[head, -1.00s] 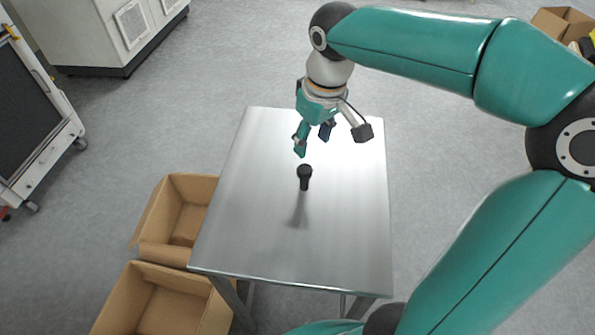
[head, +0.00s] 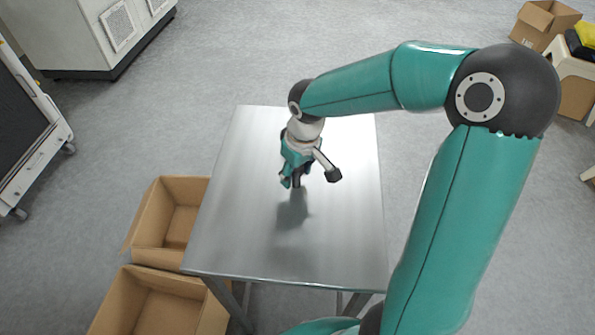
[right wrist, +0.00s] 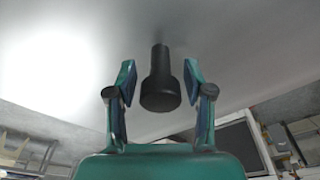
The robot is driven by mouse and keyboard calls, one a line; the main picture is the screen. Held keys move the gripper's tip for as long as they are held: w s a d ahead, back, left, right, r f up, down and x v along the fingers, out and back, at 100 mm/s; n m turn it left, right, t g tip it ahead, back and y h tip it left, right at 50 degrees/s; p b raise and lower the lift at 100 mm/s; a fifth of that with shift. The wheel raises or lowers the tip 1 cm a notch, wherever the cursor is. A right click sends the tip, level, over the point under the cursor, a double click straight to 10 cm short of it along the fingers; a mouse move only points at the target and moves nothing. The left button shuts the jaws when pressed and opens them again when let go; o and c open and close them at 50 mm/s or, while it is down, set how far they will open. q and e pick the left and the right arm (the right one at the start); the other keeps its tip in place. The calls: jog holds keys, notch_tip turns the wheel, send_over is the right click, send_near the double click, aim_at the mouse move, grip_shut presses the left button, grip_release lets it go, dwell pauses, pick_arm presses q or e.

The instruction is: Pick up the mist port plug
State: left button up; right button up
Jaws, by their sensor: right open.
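The mist port plug (right wrist: 160,85) is a black piece with a thick round head and a narrower shaft. In the right wrist view it stands between the two fingers of my right gripper (right wrist: 160,90), with a visible gap on each side. In the head view the right gripper (head: 300,180) is low over the steel table (head: 240,240), around the plug, whose lower part (head: 297,183) shows dark between the fingers. The gripper hides most of the plug there. The right gripper is open. My left gripper is not in view.
Two open cardboard boxes, one farther back (head: 152,215) and one nearer (head: 125,292), stand at the table's left side. A white cabinet (head: 80,35) and a dark-panelled wheeled frame (head: 62,130) stand farther left. The rest of the tabletop is clear.

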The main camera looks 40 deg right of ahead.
jog(key=shift+f, duration=0.35)
grip_shut()
jog(key=shift+r, duration=0.1)
